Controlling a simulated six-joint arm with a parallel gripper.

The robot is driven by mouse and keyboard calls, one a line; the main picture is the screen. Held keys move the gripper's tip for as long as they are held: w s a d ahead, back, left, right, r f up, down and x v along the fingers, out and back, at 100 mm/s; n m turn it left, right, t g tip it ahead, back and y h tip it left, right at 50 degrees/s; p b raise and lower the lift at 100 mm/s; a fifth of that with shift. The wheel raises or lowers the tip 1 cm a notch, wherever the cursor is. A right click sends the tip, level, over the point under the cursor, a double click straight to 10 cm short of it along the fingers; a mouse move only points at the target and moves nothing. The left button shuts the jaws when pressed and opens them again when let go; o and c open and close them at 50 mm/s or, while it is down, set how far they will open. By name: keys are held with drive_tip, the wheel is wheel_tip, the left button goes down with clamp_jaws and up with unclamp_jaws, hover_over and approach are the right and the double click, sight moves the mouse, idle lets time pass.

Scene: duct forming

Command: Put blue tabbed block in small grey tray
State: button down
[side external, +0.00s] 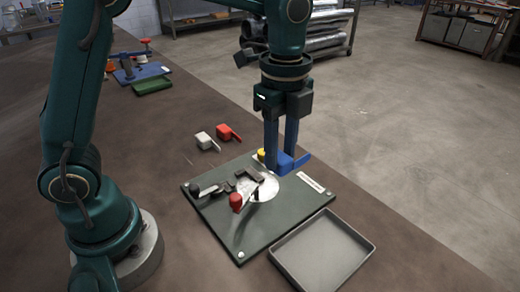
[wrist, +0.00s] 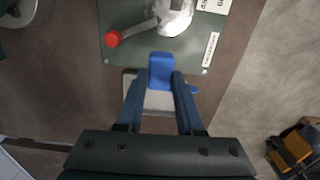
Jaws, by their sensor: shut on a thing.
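My gripper (side external: 279,158) is shut on the blue tabbed block (side external: 287,166) and holds it above the right part of the green board. Its tab sticks out to the right. In the wrist view the block (wrist: 161,68) sits between my blue fingertips. The small grey tray (side external: 322,252) lies empty at the front, beside the near right edge of the board. In the wrist view the tray (wrist: 158,101) shows between and behind my fingers, partly hidden by them and the block.
The green board (side external: 250,232) carries a clamp with a red knob (side external: 236,202), a silvery disc (side external: 264,190) and a yellow piece (side external: 261,155). A white block (side external: 204,141) and a red block (side external: 228,133) lie behind it. A green tray (side external: 152,86) stands farther back.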

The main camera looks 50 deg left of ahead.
drive_tip(key=shift+s+d+f, duration=0.15)
drive_tip(key=shift+s+d, duration=0.05)
drive_tip(key=shift+d, duration=0.3)
drive_tip(key=d+f, duration=0.2)
drive_tip(key=d, duration=0.1)
drive_tip(key=s+d+f, duration=0.1)
drive_tip(key=d+f, duration=0.1)
drive_tip(key=d, duration=0.2)
drive_tip(key=d+f, duration=0.3)
drive_tip(key=d, duration=0.1)
drive_tip(key=shift+s+d, duration=0.25)
drive_tip(key=shift+s, duration=0.15)
drive_tip(key=shift+f, duration=1.95)
drive_tip(key=shift+f, duration=0.1)
drive_tip(key=c, duration=0.5)
unclamp_jaws()
drive_tip(key=shift+c, duration=0.2)
